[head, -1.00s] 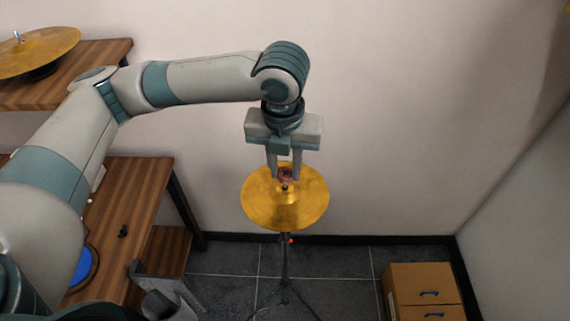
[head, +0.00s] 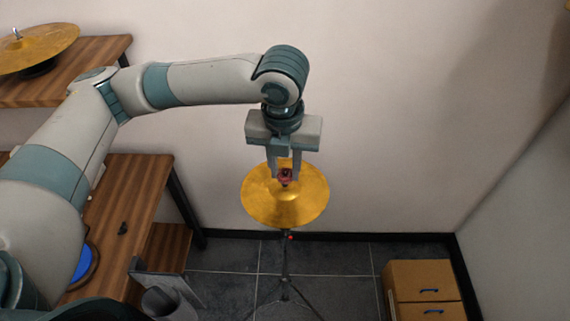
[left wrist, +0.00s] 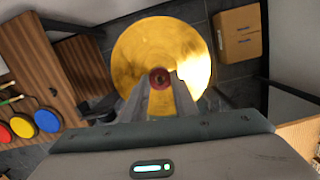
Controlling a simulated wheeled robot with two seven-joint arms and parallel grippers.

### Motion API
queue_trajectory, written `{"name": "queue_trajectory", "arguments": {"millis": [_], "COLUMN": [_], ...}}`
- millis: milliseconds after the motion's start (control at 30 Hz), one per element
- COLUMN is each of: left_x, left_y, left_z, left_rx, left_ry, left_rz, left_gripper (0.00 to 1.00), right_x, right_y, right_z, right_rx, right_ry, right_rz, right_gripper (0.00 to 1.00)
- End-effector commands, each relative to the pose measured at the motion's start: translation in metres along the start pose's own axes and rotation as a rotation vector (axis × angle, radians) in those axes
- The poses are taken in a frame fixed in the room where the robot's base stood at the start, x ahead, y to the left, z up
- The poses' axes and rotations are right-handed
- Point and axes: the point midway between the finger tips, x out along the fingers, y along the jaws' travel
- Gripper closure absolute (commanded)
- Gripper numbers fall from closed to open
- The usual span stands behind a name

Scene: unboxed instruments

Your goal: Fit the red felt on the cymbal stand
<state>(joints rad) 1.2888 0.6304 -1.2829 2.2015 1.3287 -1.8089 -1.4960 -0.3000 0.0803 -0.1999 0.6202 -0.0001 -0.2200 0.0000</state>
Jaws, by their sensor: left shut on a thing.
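The cymbal stand (head: 285,258) stands on the floor with a round gold cymbal (head: 258,205) near its top. My left gripper (head: 285,178) points down over the middle of the cymbal. Its fingers are shut on the red felt (head: 285,175), a small dark red ring. In the left wrist view the red felt (left wrist: 159,78) shows between the fingertips, over the centre of the gold cymbal (left wrist: 140,50). A dark hole or tip shows in its middle. I cannot tell whether the felt touches the cymbal. My right gripper is not seen.
A wooden table (head: 135,190) with a blue disc (head: 82,264) stands at the left, and a shelf (head: 95,75) with another cymbal (head: 40,48) behind it. A cardboard-coloured drawer box (head: 423,280) stands at the right. The floor between is mostly clear.

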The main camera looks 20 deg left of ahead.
Motion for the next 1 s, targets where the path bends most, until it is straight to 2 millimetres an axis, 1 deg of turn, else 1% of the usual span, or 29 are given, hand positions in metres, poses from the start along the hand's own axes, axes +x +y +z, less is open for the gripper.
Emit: {"name": "queue_trajectory", "arguments": {"millis": [700,1000], "left_x": [0.019,0.024], "left_y": [0.000,0.000], "left_z": [-0.002,-0.003], "left_rx": [0.000,0.000], "left_ry": [0.000,0.000], "left_rz": [0.001,0.001], "left_gripper": [0.94,0.94], "right_x": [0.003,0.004], "right_y": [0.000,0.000], "right_z": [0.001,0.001], "right_rx": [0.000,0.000], "right_ry": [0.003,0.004], "right_rz": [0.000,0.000], "right_gripper": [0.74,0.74]}}
